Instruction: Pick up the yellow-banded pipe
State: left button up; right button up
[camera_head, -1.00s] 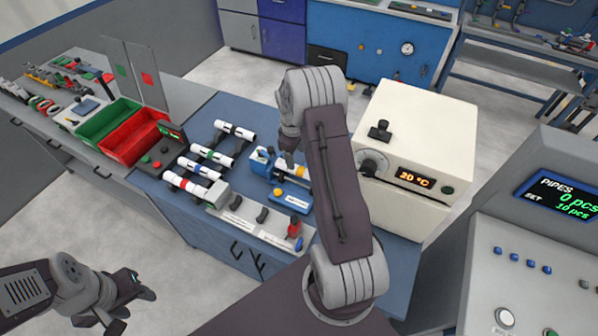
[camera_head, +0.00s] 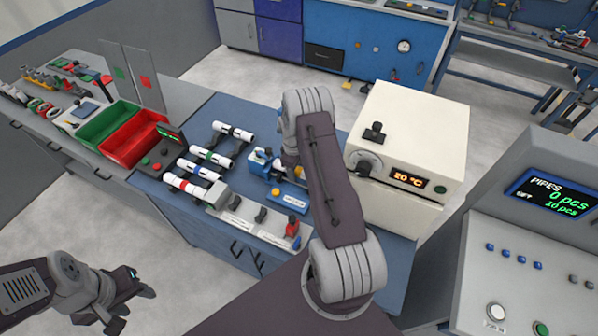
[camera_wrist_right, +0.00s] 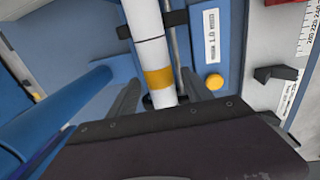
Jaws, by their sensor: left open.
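The yellow-banded pipe (camera_wrist_right: 157,78) is white and lies in a blue fixture (camera_wrist_right: 235,15). In the head view the fixture (camera_head: 290,201) is partly covered by my right arm, which hides most of the pipe. My right gripper (camera_wrist_right: 160,92) is down over the pipe, with one dark finger on each side of it near the yellow band. Gaps show between the fingers and the pipe, so it looks open around it. The fingertips are hard to make out. My left gripper (camera_head: 135,284) is open and empty, low at the left, away from the bench.
Several banded white pipes (camera_head: 211,157) lie on a rack left of the fixture. A white oven-like box (camera_head: 430,130) stands close right of my arm. Green (camera_head: 103,127) and red (camera_head: 133,147) bins are further left. A grey console (camera_head: 520,265) is at the right.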

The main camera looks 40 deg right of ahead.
grip_shut()
jog(key=shift+w+r, duration=0.1)
jog(key=shift+r, duration=0.5)
notch_tip(320, 180, up, 17)
jog(key=b, duration=0.2)
jog(key=shift+b, duration=0.3)
